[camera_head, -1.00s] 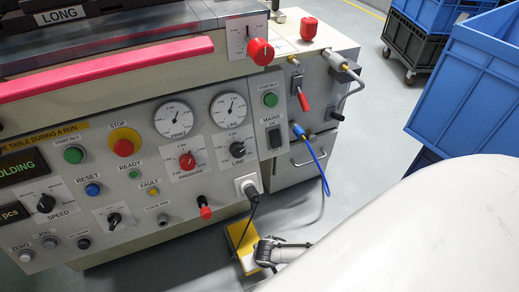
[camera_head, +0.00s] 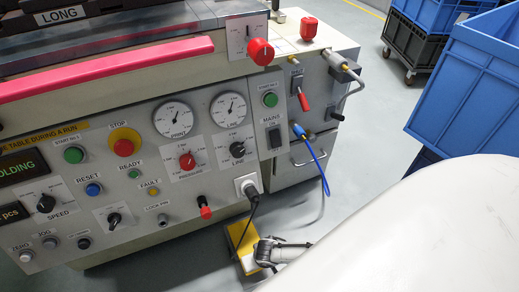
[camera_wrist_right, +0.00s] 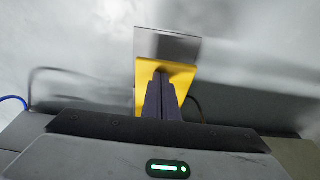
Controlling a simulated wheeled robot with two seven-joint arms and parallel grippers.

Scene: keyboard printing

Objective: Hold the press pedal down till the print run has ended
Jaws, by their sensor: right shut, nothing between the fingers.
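The press pedal (camera_head: 236,236), yellow, is on the floor below the front of the press. It also shows in the right wrist view (camera_wrist_right: 148,70), with a grey plate at its far end. My right gripper (camera_wrist_right: 162,78) is shut and empty, with its dark fingertips over the yellow pedal. They seem to rest on it, but the contact itself is hidden. In the head view my right gripper (camera_head: 248,260) lies at the pedal's near end. The display (camera_head: 22,168) reads "OLDING", its left part cut off. My left gripper is not in view.
The press panel (camera_head: 140,200) carries a red stop button (camera_head: 123,147), several knobs and two gauges. A black cable (camera_head: 254,212) hangs from a plug towards the pedal. A blue hose (camera_head: 322,170) hangs at the side. Blue crates (camera_head: 470,85) stand at the right.

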